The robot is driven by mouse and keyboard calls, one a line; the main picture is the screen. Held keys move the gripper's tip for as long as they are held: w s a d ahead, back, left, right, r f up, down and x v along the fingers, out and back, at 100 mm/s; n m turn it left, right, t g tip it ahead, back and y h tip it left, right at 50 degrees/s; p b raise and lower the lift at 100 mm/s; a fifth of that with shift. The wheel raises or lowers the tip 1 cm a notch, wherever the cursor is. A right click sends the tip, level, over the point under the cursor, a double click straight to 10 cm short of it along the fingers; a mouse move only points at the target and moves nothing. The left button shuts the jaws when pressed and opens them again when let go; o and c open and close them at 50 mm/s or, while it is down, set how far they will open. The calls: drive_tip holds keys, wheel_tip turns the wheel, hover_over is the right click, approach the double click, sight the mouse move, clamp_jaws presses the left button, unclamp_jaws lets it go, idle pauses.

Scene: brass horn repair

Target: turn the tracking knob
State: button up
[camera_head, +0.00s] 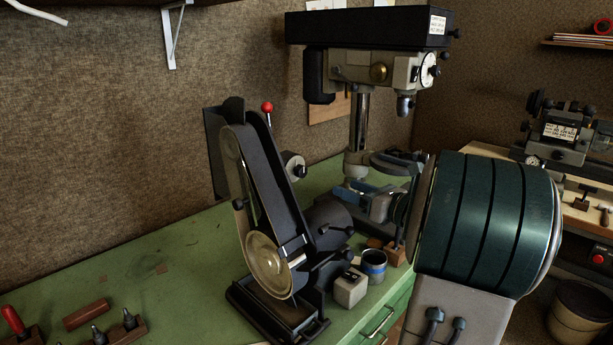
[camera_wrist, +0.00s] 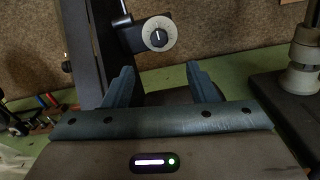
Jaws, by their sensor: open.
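The tracking knob (camera_head: 293,165) is a small round pale-faced knob on the right side of the dark belt grinder (camera_head: 279,190). In the wrist view the knob (camera_wrist: 159,34) shows a light grey rim with marks and a dark centre with a pale line. It is beyond the fingertips, roughly centred between them. My gripper (camera_wrist: 160,70) is open, with two blue fingers apart and nothing between them. The fingers do not appear to touch the knob.
A drill press (camera_head: 368,75) stands behind and right of the grinder. A red-tipped lever (camera_head: 267,107) rises at the grinder's top. A grey block (camera_head: 350,287) and a blue-banded tin (camera_head: 374,265) stand at its right foot. The green bench (camera_head: 150,262) has free room at left.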

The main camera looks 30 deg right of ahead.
sight(304, 172)
drive_tip(key=p+x, duration=0.2)
drive_tip(key=x, duration=1.1)
drive_tip(key=shift+w+a+p, duration=0.15)
drive_tip(key=shift+w+p, duration=0.1)
drive_tip(key=shift+p, duration=0.1)
drive_tip(key=c, duration=1)
